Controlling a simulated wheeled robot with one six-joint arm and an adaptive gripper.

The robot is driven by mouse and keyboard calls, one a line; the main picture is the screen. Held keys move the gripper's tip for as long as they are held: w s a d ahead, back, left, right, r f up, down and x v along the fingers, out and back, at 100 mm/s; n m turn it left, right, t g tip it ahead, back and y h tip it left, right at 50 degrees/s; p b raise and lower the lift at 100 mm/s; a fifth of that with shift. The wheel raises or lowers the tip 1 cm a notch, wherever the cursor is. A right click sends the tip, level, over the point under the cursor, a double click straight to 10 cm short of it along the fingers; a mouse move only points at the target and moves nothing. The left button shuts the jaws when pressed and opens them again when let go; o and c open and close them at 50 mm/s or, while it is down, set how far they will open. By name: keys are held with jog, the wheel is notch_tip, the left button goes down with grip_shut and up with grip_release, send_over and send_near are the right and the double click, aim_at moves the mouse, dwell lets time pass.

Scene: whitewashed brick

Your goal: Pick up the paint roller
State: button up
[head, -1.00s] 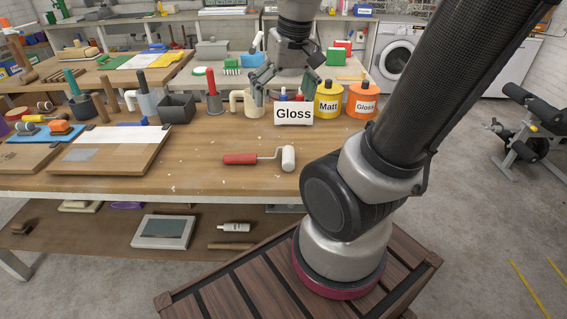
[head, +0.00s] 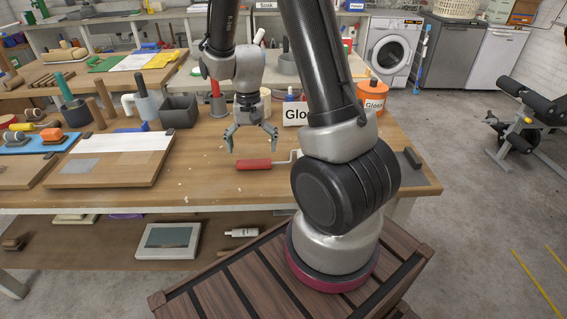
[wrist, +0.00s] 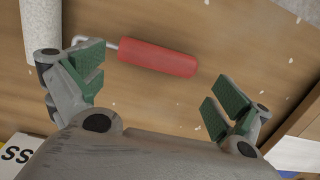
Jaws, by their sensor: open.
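The paint roller lies on the wooden bench top. In the head view its red handle (head: 254,164) shows, and its roller end is hidden behind my arm. In the wrist view the red handle (wrist: 158,58) lies across the upper middle, with the wire frame and the white roller sleeve (wrist: 40,24) at upper left. My gripper (head: 253,140) is open and empty, pointing down just above the handle. In the wrist view the green-padded fingers (wrist: 156,92) are spread wide, and the handle is beyond them, not between them.
A "Gloss" sign (head: 294,113) stands behind the roller, with an orange tin (head: 371,98) further right. A board with a white sheet (head: 112,155) lies to the left. A dark box (head: 179,109) stands at the back. The bench front is clear around the handle.

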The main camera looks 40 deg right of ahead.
notch_tip(320, 180, down, 4)
jog(key=shift+s+f, duration=0.1)
jog(key=shift+s, duration=0.05)
jog(key=c, duration=0.7)
